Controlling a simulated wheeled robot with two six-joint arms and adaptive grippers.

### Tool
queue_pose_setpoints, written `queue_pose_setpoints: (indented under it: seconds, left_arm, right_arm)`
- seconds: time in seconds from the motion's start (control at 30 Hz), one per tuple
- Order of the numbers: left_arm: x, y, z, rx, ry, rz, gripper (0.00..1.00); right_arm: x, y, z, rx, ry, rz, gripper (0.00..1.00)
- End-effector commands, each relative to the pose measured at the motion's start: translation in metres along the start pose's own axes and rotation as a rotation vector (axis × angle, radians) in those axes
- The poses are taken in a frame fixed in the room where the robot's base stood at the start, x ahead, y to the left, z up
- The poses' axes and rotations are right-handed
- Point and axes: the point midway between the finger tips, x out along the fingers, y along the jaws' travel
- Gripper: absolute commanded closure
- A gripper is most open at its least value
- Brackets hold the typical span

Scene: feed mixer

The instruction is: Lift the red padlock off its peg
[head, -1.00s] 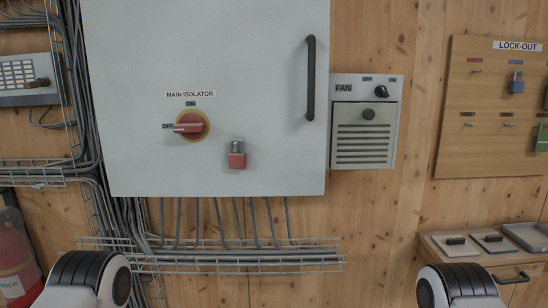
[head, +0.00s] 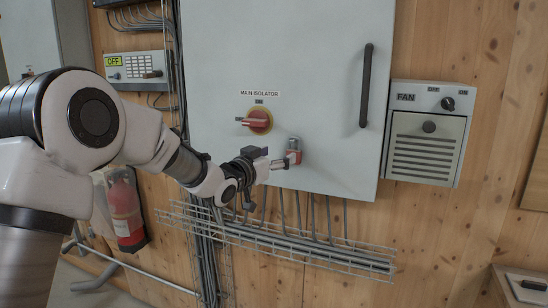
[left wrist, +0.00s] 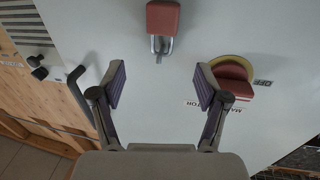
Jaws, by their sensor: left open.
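The red padlock (head: 294,157) with its grey shackle hangs on the grey cabinet door, right of and below the red main isolator switch. In the left wrist view the padlock (left wrist: 163,18) is near the top edge, shackle pointing down in the picture. The peg behind the shackle is too small to tell. My left gripper (head: 280,162) is close to the padlock, at its left in the head view. In the left wrist view the gripper (left wrist: 158,66) has its fingers wide apart with nothing between them; the padlock lies beyond the fingertips. My right gripper is out of view.
The isolator switch (head: 258,121) on its yellow disc is up-left of the padlock, and close by the right finger in the left wrist view. A black door handle (head: 366,85) and the fan box (head: 425,135) are to the right. A wire cable tray (head: 290,243) runs below.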

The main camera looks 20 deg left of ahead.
Motion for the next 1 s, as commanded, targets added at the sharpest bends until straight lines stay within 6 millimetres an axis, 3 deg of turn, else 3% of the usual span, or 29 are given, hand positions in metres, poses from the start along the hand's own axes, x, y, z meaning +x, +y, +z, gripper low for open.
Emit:
queue_pose_setpoints:
  seconds: [0.4,0.7,0.77,0.9,1.0]
  left_arm:
    - [0.067,0.0,0.001,-0.001,-0.006,0.0,0.25]
    - [0.072,0.001,0.004,-0.002,-0.006,0.0,0.25]
    - [0.072,0.001,0.004,-0.002,-0.006,0.0,0.43]
    - [0.072,0.001,0.004,-0.002,-0.006,0.0,0.91]
    - [0.072,0.001,0.003,-0.002,-0.005,0.0,0.91]
  right_arm:
    - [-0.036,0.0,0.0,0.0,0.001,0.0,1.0]
    - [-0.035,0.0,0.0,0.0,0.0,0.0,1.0]
    - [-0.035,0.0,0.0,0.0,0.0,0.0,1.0]
    - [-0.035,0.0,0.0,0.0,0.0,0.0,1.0]
    - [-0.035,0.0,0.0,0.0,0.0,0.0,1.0]
